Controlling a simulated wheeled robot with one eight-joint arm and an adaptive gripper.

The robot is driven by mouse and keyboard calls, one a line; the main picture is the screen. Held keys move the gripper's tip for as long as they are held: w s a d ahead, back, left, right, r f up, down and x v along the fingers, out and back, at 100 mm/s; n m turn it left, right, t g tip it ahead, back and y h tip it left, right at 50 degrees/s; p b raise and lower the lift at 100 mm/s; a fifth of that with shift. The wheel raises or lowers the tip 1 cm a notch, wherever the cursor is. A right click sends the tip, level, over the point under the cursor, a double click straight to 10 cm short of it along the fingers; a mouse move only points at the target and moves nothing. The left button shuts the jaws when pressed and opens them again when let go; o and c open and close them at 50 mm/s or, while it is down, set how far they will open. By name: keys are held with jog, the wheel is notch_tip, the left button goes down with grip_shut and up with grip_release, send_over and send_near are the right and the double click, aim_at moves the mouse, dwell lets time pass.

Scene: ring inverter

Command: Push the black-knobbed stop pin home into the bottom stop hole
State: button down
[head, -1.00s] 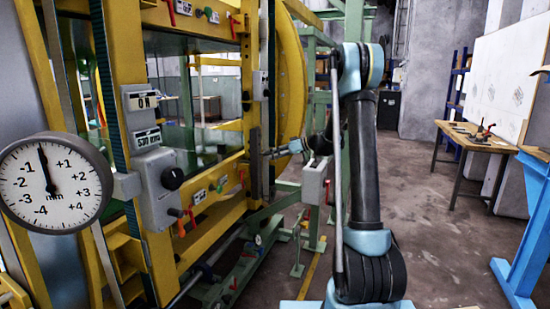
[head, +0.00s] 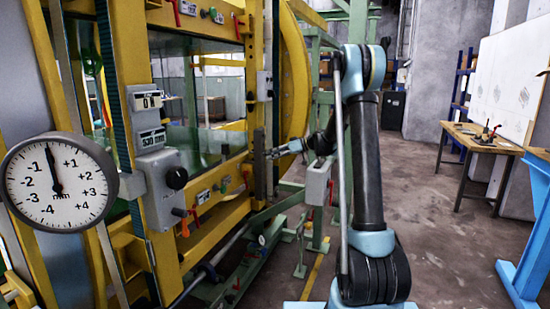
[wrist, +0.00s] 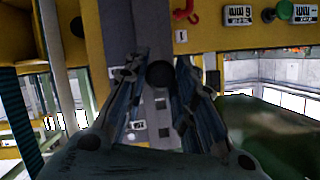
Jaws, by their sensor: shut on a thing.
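The black knob of the stop pin (wrist: 160,73) sits between the fingers of my gripper (wrist: 158,62) in the wrist view. The gripper is shut on it, one finger on each side. The knob lies in front of a grey upright plate (wrist: 118,30) with small dark square openings below the knob. The pin's shaft and the hole behind the knob are hidden, so I cannot tell how deep the pin sits. In the head view my gripper (head: 273,153) reaches the grey upright on the yellow frame; the knob is too small to tell there.
A yellow press-like frame (head: 125,60) fills the left, with a dial gauge (head: 58,183) and a grey control box (head: 160,190). A grey box (head: 317,183) on a green stand is just below my forearm. A wooden bench (head: 480,140) stands far right. Floor between is clear.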

jog(key=shift+a, duration=0.3)
jog(key=c, duration=1.2)
grip_release()
jog(key=shift+c, duration=0.2)
jog(key=v, duration=1.2)
jog(key=shift+w, duration=0.2)
